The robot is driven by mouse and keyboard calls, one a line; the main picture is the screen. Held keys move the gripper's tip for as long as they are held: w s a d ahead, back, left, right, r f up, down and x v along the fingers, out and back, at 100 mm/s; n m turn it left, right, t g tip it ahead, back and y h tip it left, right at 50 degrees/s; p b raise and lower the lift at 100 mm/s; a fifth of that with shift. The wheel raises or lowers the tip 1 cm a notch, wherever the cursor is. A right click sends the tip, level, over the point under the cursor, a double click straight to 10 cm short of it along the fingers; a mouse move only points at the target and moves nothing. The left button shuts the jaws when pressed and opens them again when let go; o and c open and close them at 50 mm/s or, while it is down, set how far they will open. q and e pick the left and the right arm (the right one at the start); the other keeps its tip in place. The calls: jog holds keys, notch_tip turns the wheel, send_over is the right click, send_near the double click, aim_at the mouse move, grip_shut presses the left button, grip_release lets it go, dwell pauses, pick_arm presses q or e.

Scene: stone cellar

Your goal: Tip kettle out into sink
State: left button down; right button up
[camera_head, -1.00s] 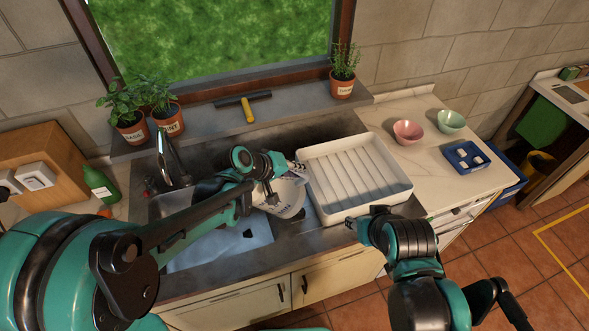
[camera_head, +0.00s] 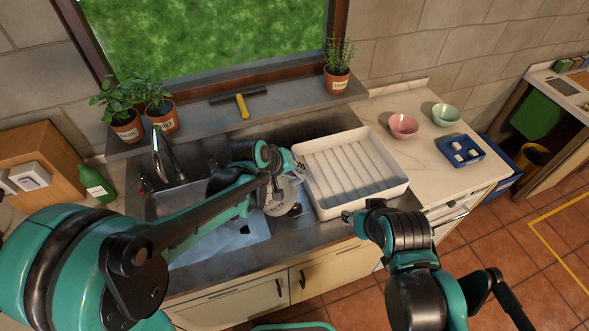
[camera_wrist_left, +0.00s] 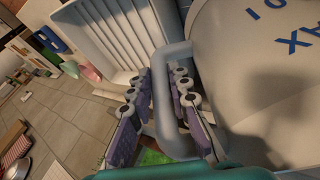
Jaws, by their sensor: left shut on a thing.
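The kettle (camera_head: 276,203) is pale grey with blue lettering. In the head view it hangs at the right end of the sink, partly hidden by my left gripper (camera_head: 285,172). In the left wrist view the kettle (camera_wrist_left: 265,75) fills the right side, and its grey loop handle (camera_wrist_left: 167,105) passes between the fingers of my left gripper (camera_wrist_left: 162,78), which is shut on it. The kettle looks tilted; its spout is not clear. My right gripper (camera_head: 350,216) is by the counter's front edge, seemingly empty.
A white ribbed drying tray (camera_head: 398,188) stands close to the right of the kettle. The tap (camera_head: 165,155) rises behind the sink at the left. Potted herbs (camera_head: 127,125) and a squeegee (camera_head: 241,103) are on the sill. Bowls (camera_head: 403,125) and a blue tray (camera_head: 474,152) are farther right.

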pick_arm(q)
jog(key=shift+d+f+y, duration=0.1)
jog(key=shift+f+y, duration=0.15)
jog(key=shift+y, duration=0.55)
jog(key=f+y, duration=0.1)
jog(key=a+m+y, duration=0.1)
jog(key=y, duration=0.1)
jog(key=shift+s+a+f, duration=0.1)
jog(key=shift+a+f, duration=0.2)
jog(key=shift+f, duration=0.05)
jog(key=shift+a+y+b, duration=0.25)
jog(key=shift+y+b, duration=0.05)
jog(key=shift+y, duration=0.2)
